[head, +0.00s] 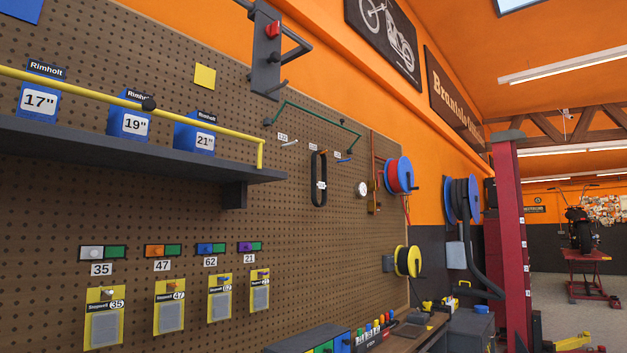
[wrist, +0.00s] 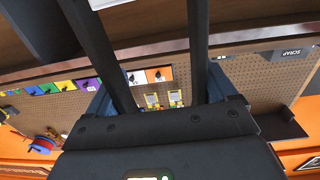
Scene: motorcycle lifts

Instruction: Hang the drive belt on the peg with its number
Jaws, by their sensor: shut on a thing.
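In the wrist view my gripper (wrist: 165,110) is a dark block across the lower middle, shut. Two dark straps (wrist: 199,50) run from it to the top edge, apart from each other; they look like the sides of the held drive belt. Its number cannot be read. In the head view another black belt loop (head: 312,180) with a white tag hangs on the pegboard. A white peg (head: 290,143) is left of it and a blue peg (head: 344,160) right of it. Small number labels (head: 283,136) sit above; most are too small to read. My gripper is outside the head view.
A shelf (head: 120,150) with blue rim boxes and a yellow rail (head: 200,119) juts out at left. Hose reels (head: 398,175) are right of the pegs. Yellow packets (head: 170,306) hang low on the board. A bench with coloured bins (head: 305,343) stands below.

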